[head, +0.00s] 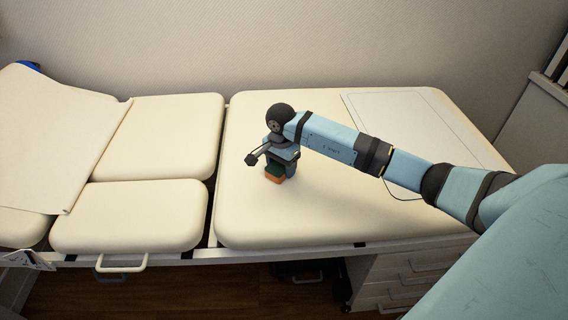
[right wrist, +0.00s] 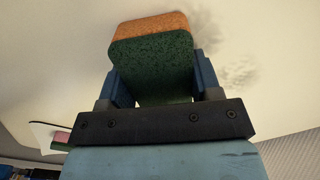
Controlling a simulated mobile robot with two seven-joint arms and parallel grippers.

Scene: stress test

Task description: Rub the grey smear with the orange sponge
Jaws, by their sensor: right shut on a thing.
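The orange sponge (head: 273,179) has a dark green side and sits between the fingers of my right gripper (head: 281,170), low over the cream padded couch. In the right wrist view the sponge (right wrist: 150,27) is gripped on both sides, its orange layer facing away. The grey smear (right wrist: 238,72) is a faint, blotchy patch on the cream surface, just right of the sponge and apart from it in that picture. I cannot make out the smear in the head view. Whether the sponge touches the couch I cannot tell. My left gripper is out of view.
The cream couch (head: 240,215) has a flat pale sheet (head: 415,115) at its back right. More padded sections (head: 130,215) lie left, past a gap. A wall stands behind. A white drawer unit (head: 400,275) is below. The couch around the sponge is clear.

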